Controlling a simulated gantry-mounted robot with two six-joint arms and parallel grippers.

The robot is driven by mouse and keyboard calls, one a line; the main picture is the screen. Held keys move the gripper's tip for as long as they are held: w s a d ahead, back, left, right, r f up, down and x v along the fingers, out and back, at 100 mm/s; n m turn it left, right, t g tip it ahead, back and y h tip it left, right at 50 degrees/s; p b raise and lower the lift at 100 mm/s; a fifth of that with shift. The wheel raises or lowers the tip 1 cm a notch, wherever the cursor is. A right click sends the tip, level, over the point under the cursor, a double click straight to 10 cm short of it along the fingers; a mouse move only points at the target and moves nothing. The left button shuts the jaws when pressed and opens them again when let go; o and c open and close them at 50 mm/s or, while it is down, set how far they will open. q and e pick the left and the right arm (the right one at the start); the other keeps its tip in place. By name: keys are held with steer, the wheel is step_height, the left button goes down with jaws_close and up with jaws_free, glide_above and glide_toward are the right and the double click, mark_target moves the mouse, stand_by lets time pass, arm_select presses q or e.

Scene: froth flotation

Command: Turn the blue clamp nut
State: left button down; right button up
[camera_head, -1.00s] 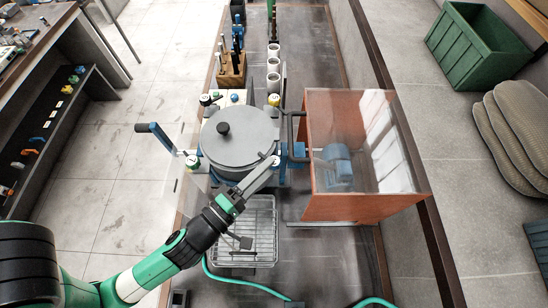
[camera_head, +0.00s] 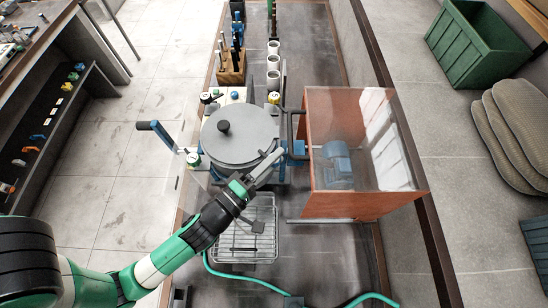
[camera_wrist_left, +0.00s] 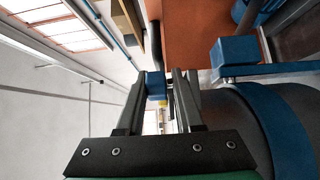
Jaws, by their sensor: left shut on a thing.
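A grey round vessel with a flat lid (camera_head: 240,137) and a black knob stands at the middle of the bench in the head view. My left gripper (camera_head: 279,155) reaches to the right front edge of the lid. In the left wrist view, a small blue block, apparently the blue clamp nut (camera_wrist_left: 155,84), shows at the tips of my left gripper (camera_wrist_left: 169,80). The gripper is shut on it. In the head view the fingers hide the nut. My right gripper is not in view.
An orange-brown box with a clear cover (camera_head: 360,198) and a blue motor inside stands close right of the vessel. A wire rack (camera_head: 262,215) lies in front, partly under my arm. A blue-handled lever (camera_head: 158,134) sticks out left. White cups (camera_head: 273,63) line the back.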

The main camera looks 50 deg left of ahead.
arm_select(q)
steer(key=shift+d+r+y, duration=0.15)
steer(key=shift+r+y, duration=0.3)
steer(key=shift+y, duration=0.05)
steer(key=shift+n+y, duration=0.4)
steer(key=shift+n, duration=0.2)
steer(key=n+y+p, duration=0.1)
steer(key=n+g+y+p, duration=0.1)
steer(key=y, duration=0.1)
steer(key=shift+w+d+r+g+y, duration=0.1)
steer(key=shift+r+g+y, duration=0.05)
steer(key=shift+g+y, duration=0.15)
steer(key=n+g+y, duration=0.2)
steer(key=n+y, duration=0.1)
steer(key=shift+g+y, duration=0.3)
steer(key=shift+y, duration=0.1)
steer(key=n+g+y, duration=0.2)
steer(key=g, duration=0.1)
steer(key=shift+f+n, duration=0.3)
steer(key=shift+n, duration=0.1)
steer(key=shift+n+g+y+b, duration=0.6)
steer(key=shift+n+g+y, duration=0.3)
steer(key=shift+g, duration=0.3)
steer(key=shift+a+g, duration=0.2)
steer(key=shift+g, duration=0.1)
